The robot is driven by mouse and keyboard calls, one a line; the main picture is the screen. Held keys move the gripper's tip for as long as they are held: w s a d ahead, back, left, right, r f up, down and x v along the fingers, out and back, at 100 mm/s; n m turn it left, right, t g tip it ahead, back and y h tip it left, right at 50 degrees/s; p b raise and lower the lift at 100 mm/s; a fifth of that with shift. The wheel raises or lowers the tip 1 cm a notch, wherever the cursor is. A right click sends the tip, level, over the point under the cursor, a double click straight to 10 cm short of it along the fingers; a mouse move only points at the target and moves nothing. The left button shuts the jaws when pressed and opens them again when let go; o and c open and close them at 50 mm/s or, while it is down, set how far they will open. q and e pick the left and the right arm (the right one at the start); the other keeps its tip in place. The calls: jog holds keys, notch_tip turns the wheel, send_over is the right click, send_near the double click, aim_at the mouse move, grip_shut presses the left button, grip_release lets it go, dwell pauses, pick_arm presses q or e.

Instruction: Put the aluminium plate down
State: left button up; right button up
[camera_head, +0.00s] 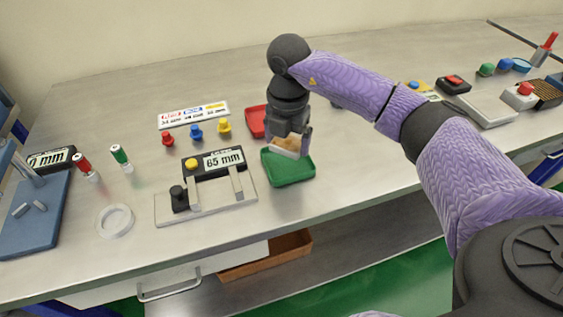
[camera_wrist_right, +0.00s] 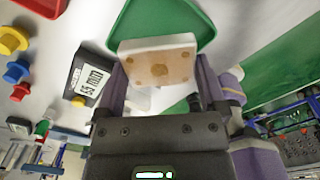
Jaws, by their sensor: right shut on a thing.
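My right gripper (camera_head: 291,141) is shut on a small square plate (camera_head: 285,147), which I take for the aluminium plate. It has pale edges and a tan face with dark round spots at its corners and middle. In the right wrist view the plate (camera_wrist_right: 158,62) sits between the fingertips, in front of the green tray (camera_wrist_right: 185,18). In the head view it is over the back part of the green tray (camera_head: 290,172); whether it touches the tray I cannot tell. The tray's visible floor is empty. My left gripper is not in view.
A red tray (camera_head: 257,121) is just behind. A measuring fixture reading 65 mm (camera_head: 222,162) stands close left of the green tray. Red, blue and yellow knobs (camera_head: 196,132) stand farther left. The table's front edge (camera_head: 330,203) is near; bare table lies right of the tray.

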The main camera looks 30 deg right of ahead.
aim_at(287, 165)
notch_tip(287, 165, down, 5)
jog(key=shift+r+b, duration=0.2)
jog(key=shift+b, duration=0.35)
jog(key=shift+f, duration=0.15)
jog(key=o, duration=1.2)
jog(key=shift+c, duration=0.2)
jog(key=shift+r, duration=0.35)
notch_tip(287, 165, up, 11)
jog(key=p, duration=0.3)
jog(key=shift+r, duration=0.4)
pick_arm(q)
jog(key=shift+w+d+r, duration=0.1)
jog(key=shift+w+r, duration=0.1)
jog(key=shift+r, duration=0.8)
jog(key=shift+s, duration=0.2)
pick_arm(e)
jog(key=shift+s+f, duration=0.1)
